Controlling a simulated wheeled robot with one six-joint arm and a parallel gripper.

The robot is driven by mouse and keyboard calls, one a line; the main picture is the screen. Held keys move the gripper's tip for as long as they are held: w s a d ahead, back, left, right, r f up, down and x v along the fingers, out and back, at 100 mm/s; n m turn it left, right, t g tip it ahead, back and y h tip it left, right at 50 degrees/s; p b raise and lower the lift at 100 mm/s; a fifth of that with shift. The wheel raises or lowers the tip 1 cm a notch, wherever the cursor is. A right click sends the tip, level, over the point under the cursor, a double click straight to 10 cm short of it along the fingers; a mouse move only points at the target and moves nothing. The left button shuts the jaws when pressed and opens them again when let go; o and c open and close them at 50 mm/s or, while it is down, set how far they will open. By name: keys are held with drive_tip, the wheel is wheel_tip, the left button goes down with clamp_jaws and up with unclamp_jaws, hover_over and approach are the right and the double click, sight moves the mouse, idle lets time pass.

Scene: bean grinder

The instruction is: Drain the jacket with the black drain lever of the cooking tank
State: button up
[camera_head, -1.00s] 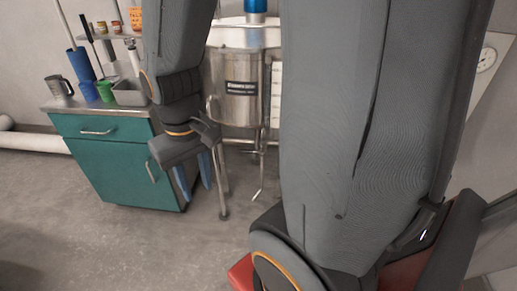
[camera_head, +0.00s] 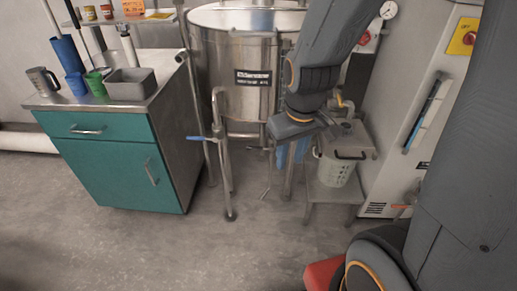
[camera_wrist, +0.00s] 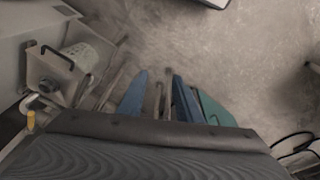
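The steel cooking tank (camera_head: 238,82) with a dark label stands on legs in the middle of the head view. My gripper (camera_head: 291,154) hangs low in front of the tank's right side, pointing down. Its blue fingers are apart in the wrist view (camera_wrist: 158,98), with nothing held between them. Thin steel bars show beyond the fingers there. I cannot make out a black drain lever; my arm covers part of the tank's right side. A blue-handled valve (camera_head: 198,138) sits on the pipe at the tank's left.
A pale bucket (camera_head: 335,169) stands on a low steel stand (camera_head: 330,190) right of my gripper. A yellow handle (camera_wrist: 31,120) shows at the wrist view's left. A teal cabinet (camera_head: 110,170) stands left of the tank. A grey control cabinet (camera_head: 405,115) stands right.

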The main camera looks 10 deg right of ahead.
sight(260, 148)
drive_tip(key=w+f+n+t+b, duration=0.4)
drive_tip(key=w+f+b, duration=0.6)
drive_tip(key=w, duration=0.4)
drive_tip(key=w+f+n+t+y+b, duration=0.1)
drive_tip(key=w+f+n+t+b, duration=0.4)
drive_tip(key=w+f+b, duration=0.6)
drive_tip(key=w+a+f+n+t+b, duration=0.1)
drive_tip(key=w+f+n+t+b, duration=0.4)
drive_tip(key=w+f+b, duration=0.6)
drive_tip(key=w+n+b, duration=0.2)
drive_tip(key=w, duration=0.5)
drive_tip(key=shift+w+f+b, duration=0.15)
drive_tip(key=shift+w+b, duration=0.15)
drive_tip(key=shift+b, duration=0.1)
drive_tip(key=shift+c, duration=0.5)
clamp_jaws()
